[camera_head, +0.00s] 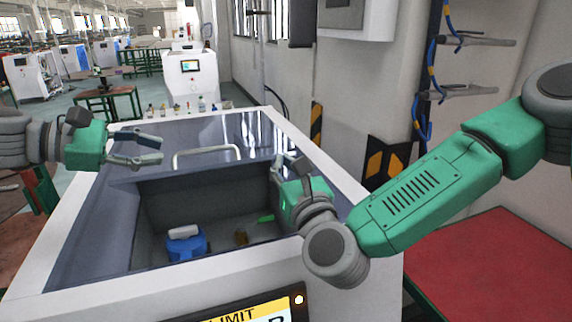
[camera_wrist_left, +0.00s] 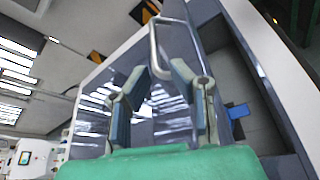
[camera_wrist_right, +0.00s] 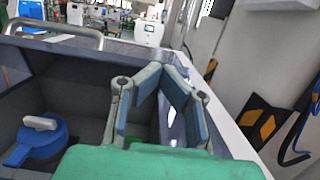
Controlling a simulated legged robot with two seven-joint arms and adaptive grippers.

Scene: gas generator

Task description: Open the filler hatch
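The generator housing (camera_head: 78,228) has a wide opening in its top. A grey-blue hatch cover (camera_head: 150,178) lies at its far side with a light U-shaped handle (camera_head: 207,151), also in the left wrist view (camera_wrist_left: 157,50) and right wrist view (camera_wrist_right: 62,27). Inside the opening is a blue cap with a white grip (camera_head: 187,243), also in the right wrist view (camera_wrist_right: 42,138). My left gripper (camera_head: 162,150) is open and empty, left of the handle and above the cover. My right gripper (camera_head: 287,162) is over the opening's right side, right of the handle, its fingertips close together; no object shows between them.
A display panel (camera_head: 245,308) is on the housing's front. A red-topped table (camera_head: 495,265) stands at right. A wall cabinet (camera_head: 355,20) and hoses are behind. Bottles (camera_head: 201,104) stand beyond the far edge.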

